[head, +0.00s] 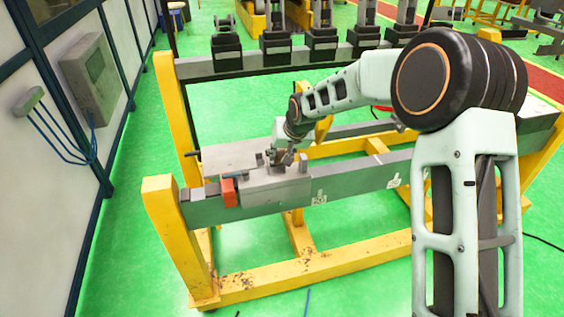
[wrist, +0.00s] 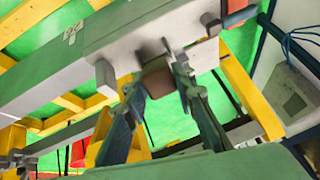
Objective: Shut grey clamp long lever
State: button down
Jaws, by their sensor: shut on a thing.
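The grey clamp (head: 271,158) stands on the grey block at the left part of the beam, partly hidden by my gripper. My gripper (head: 285,158) is down at the clamp from above and behind. In the wrist view, the fingers of my gripper (wrist: 155,78) reach toward the grey block, spread around a dull reddish-brown piece (wrist: 157,84) between their tips. This piece seems to be part of the clamp's long lever. A thin grey part stands just beyond the fingertips. The lever's full length and exact angle cannot be made out.
An orange-red block (head: 228,192) is on the front side of the beam (head: 350,182), left of the clamp. Yellow frame posts (head: 177,240) hold the beam. A rear rail (head: 280,60) carries several dark clamps.

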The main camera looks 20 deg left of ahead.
jog(key=shift+w+a+r, duration=0.5)
jog(key=shift+w+r, duration=0.05)
jog(key=shift+w, duration=0.05)
jog(key=c, duration=2)
grip_release()
jog(key=o, duration=0.4)
jog(key=shift+a+f, duration=0.1)
jog(key=shift+d, duration=0.2)
jog(key=shift+s, duration=0.1)
jog(key=v, duration=1.1)
jog(key=shift+s+d+r, duration=0.15)
jog(key=shift+s+r, duration=0.1)
jog(key=shift+r, duration=0.05)
